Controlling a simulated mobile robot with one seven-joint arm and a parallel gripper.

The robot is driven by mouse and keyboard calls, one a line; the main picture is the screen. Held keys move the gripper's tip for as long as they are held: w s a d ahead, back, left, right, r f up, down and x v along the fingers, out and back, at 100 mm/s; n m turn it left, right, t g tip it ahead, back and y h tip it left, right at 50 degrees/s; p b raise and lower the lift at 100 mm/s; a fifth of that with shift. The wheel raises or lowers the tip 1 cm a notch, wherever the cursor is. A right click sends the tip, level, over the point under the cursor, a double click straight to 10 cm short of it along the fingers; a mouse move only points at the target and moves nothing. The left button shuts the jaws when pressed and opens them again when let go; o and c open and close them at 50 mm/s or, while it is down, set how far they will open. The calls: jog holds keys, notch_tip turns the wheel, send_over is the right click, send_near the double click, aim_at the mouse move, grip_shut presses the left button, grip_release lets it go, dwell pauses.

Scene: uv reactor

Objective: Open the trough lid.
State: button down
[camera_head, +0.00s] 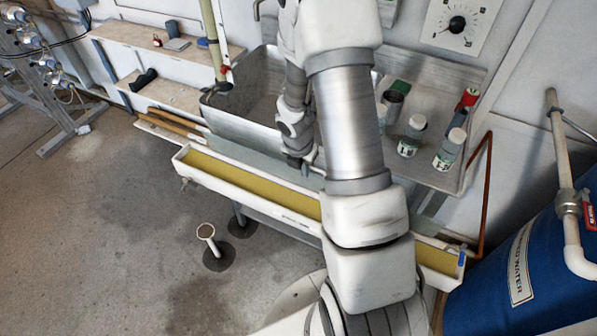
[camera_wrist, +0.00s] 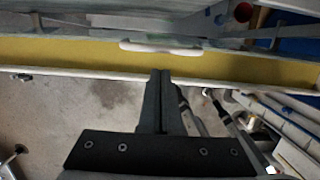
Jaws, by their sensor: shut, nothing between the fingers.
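The trough (camera_head: 195,172) is long, narrow and white-rimmed, and its yellow inside shows along its length. A grey-blue panel that looks like its lid (camera_head: 235,152) runs along the back side; I cannot tell its exact angle. In the wrist view, a white bar handle (camera_wrist: 160,47) sits at the border between the yellow strip and the grey panel. My gripper (camera_head: 306,170) is over the trough's back side, near its middle. In the wrist view, its fingers (camera_wrist: 160,73) are together and empty, just below the handle in the picture and apart from it. My arm hides part of the trough.
A metal sink (camera_head: 255,85) stands behind the trough. Bottles (camera_head: 411,137) stand on the counter at right. A blue water barrel (camera_head: 540,265) with a pipe is at the far right. A short capped post (camera_head: 207,232) rises before the trough.

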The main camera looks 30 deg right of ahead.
jog(key=shift+w+d, duration=0.4)
jog(key=shift+d, duration=0.1)
jog(key=w+d+p, duration=0.2)
jog(key=p, duration=0.1)
jog(key=shift+d+r, duration=0.25)
jog(key=shift+r, duration=0.05)
dwell(0.3)
